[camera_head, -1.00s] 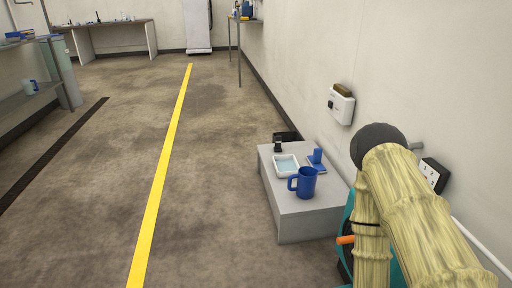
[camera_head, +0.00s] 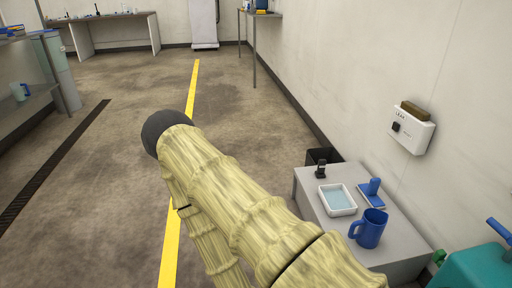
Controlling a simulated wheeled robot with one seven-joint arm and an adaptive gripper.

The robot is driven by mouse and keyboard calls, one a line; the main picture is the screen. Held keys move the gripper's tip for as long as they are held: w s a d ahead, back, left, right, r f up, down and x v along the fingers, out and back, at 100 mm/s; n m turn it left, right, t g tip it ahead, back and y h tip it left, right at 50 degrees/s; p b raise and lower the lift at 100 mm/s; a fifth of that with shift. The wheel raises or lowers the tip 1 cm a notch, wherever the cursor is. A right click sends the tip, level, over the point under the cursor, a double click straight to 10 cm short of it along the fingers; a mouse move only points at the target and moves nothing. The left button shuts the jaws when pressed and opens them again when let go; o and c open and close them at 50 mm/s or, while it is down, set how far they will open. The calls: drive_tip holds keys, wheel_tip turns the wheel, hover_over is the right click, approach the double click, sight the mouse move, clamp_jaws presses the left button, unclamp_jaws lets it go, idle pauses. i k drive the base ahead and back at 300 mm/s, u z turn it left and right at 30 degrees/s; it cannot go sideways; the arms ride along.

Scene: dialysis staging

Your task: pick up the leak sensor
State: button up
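A white box (camera_head: 411,130) marked "LEAK" is mounted on the right wall. It has a small black part (camera_head: 396,127) on its front and a brown block (camera_head: 414,111) on top. A small black upright device (camera_head: 321,169) stands at the back left of the low grey block. I cannot tell for certain which of these is the leak sensor. My arm, in a pale bamboo-like cover with a dark rounded end, crosses the lower middle. My gripper's fingers do not show.
The low grey block (camera_head: 395,252) also holds a white tray (camera_head: 338,199) with pale blue inside, a blue mug (camera_head: 369,228) and a blue stand-like item (camera_head: 371,194). A teal object (camera_head: 478,268) is at lower right. Open floor lies left.

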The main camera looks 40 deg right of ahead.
sight(319, 174)
drive_tip(key=z, duration=0.1)
drive_tip(key=i, duration=1.45)
drive_tip(key=z, duration=1.5)
drive_tip(key=i, duration=0.7)
drive_tip(key=z, duration=0.75)
